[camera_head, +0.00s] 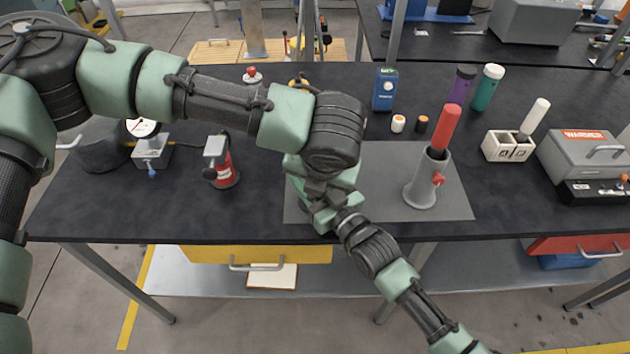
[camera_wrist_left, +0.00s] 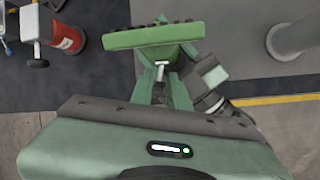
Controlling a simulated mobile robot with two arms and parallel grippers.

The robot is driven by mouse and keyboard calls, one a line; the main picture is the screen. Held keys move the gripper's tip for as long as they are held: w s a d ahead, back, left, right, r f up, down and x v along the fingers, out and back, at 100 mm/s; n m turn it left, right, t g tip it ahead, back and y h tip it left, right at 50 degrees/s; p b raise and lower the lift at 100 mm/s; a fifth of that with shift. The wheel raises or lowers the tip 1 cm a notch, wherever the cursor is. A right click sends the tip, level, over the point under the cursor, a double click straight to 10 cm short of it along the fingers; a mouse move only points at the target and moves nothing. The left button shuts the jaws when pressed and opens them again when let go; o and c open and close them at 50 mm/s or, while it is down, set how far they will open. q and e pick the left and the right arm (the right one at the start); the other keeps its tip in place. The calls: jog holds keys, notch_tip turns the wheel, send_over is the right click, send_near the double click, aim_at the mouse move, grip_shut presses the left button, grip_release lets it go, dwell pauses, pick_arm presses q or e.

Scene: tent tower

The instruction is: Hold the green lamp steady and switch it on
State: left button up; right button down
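No part in the head view shows clearly as the green lamp; my arms hide the left part of the grey mat. My left gripper (camera_head: 322,190) points down over that part. In the left wrist view, a green bar (camera_wrist_left: 150,36) with a dark ridged edge lies across the tips of my left gripper (camera_wrist_left: 161,72). I cannot tell if it is the lamp or part of a gripper. A small silvery piece shows between the fingers. My right gripper (camera_head: 335,215) comes in from the lower right and meets the left one; both grips are mostly hidden.
A grey stand (camera_head: 420,190) holding a red rod is on the mat's right. Behind stand a green cylinder (camera_head: 487,88) with a pale cap, a purple cylinder (camera_head: 461,86) and a blue box (camera_head: 384,92). A small red extinguisher (camera_head: 224,170) is at left. A grey box (camera_head: 580,150) is at right.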

pick_arm(q)
jog(key=shift+w+f, duration=0.3)
jog(key=shift+f, duration=0.35)
grip_shut()
jog(key=shift+s+d+n, duration=0.1)
jog(key=shift+n, duration=0.3)
jog(key=shift+d+n+g+y, duration=0.25)
jog(key=shift+n+y, duration=0.2)
jog(key=shift+n, duration=0.5)
jog(key=shift+d+n+g+y, duration=0.2)
jog(key=shift+n+y, duration=0.2)
jog(key=shift+n, duration=0.6)
jog(key=shift+d+n+g+y, duration=0.25)
jog(key=shift+n+y, duration=0.2)
jog(key=shift+n, duration=0.5)
